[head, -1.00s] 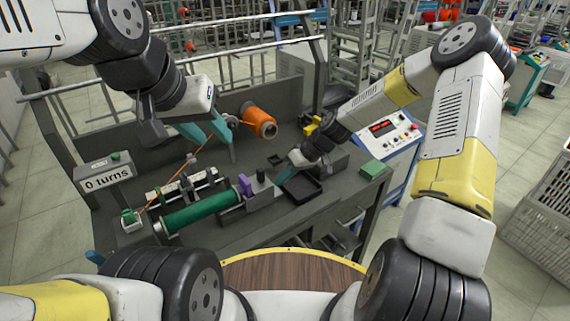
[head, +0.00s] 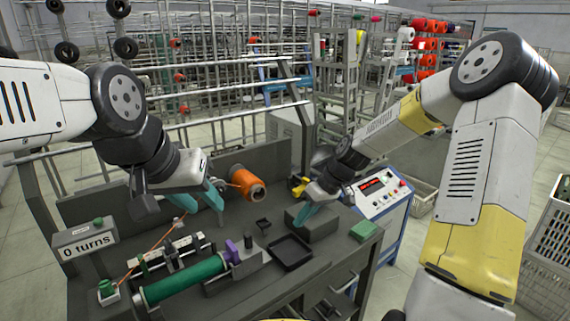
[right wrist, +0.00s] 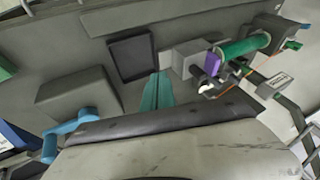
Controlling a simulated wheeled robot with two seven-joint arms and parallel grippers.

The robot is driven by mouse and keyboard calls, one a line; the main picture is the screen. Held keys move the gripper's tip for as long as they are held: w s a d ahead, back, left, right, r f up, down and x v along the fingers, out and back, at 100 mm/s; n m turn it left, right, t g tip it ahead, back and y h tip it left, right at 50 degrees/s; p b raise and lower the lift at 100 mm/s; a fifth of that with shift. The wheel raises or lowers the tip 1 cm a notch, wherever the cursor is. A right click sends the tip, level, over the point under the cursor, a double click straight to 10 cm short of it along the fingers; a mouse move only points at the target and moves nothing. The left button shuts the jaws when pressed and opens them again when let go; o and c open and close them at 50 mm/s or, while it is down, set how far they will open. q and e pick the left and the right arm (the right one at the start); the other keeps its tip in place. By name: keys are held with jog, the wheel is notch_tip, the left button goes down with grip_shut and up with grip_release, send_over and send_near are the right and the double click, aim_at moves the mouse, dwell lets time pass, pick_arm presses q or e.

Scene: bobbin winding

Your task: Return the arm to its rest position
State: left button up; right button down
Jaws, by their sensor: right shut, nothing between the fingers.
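My right gripper (head: 300,218) hangs in the air over the bench, near the grey block and the black tray. Its teal fingers are shut with nothing between them, and they also show together in the right wrist view (right wrist: 157,92). My left gripper (head: 203,203) is over the bench, left of the orange thread cone (head: 247,184). Its two teal fingers look spread apart. An orange thread runs from near the left gripper down to the small green-topped part (head: 107,289) at the bench's left.
The black tray (head: 272,262), grey block (head: 322,222), green block (head: 364,231) and green roller (head: 185,278) with a purple part (head: 231,249) occupy the bench. A counter (head: 86,240) reads "0 turns". A control panel (head: 383,193) stands at right, a crate (head: 549,240) further right.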

jog(key=s+d+r+m+t+h, duration=0.2)
jog(key=s+d+r+m, duration=0.1)
jog(key=s+r, duration=0.7)
jog(key=s+d+r+m+t+h, duration=0.1)
jog(key=s+d+r+m+t, duration=0.2)
jog(key=s+r, duration=0.8)
jog(key=s+d+m, duration=0.1)
jog(key=d, duration=0.1)
jog(key=shift+s+d+r+m+t+h, duration=0.15)
jog(key=shift+d+m+t+h, duration=0.15)
jog(key=shift+h, duration=0.1)
